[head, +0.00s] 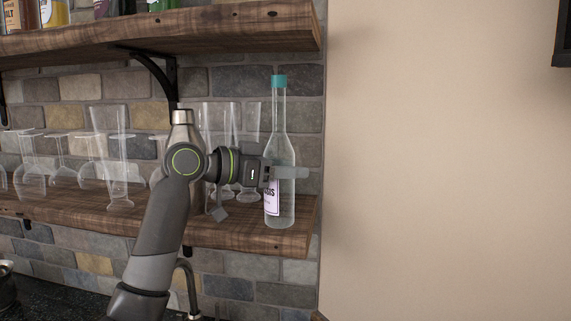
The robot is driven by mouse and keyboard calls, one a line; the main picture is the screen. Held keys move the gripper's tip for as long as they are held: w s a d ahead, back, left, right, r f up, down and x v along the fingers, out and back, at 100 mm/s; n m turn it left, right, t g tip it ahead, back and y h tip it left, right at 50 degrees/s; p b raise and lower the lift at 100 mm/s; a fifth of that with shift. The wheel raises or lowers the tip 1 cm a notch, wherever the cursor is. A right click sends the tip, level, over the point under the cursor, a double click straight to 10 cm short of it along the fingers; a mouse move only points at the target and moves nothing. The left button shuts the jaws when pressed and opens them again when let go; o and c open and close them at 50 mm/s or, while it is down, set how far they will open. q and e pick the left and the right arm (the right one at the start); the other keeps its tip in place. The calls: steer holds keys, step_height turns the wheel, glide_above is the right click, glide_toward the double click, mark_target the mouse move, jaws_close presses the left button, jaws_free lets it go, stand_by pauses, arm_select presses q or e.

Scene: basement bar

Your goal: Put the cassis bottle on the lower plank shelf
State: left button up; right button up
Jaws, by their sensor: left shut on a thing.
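The cassis bottle (281,143) is tall and clear, with a teal cap and a pale label partly hidden by the gripper. It is upright at the right end of the lower plank shelf (240,230). Its base overlaps the shelf's front part in the head view; I cannot tell whether it touches the wood. My left gripper (285,173) reaches in from the left and is shut around the bottle's body, above mid-label. My right gripper is not in view.
Several clear glasses (119,175) stand on the lower shelf to the left, some close behind my left wrist. An upper plank shelf (200,30) on black brackets (168,72) holds bottles. A tap (187,283) rises below. Bare wall lies to the right.

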arm_select(q)
steer(key=shift+d, duration=0.1)
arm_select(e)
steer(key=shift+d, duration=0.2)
arm_select(q)
steer(key=shift+f, duration=0.15)
steer(key=o, duration=1.2)
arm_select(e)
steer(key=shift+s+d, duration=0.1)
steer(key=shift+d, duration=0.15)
arm_select(q)
steer(key=shift+r+b+v, duration=0.1)
steer(key=shift+b+v, duration=1.1)
steer(key=shift+v, duration=1.85)
steer(key=shift+r+b+v, duration=0.15)
steer(key=shift+b+v, duration=1.05)
steer(key=shift+v, duration=1.85)
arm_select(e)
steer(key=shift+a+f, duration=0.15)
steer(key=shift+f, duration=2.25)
arm_select(q)
steer(key=shift+d, duration=0.1)
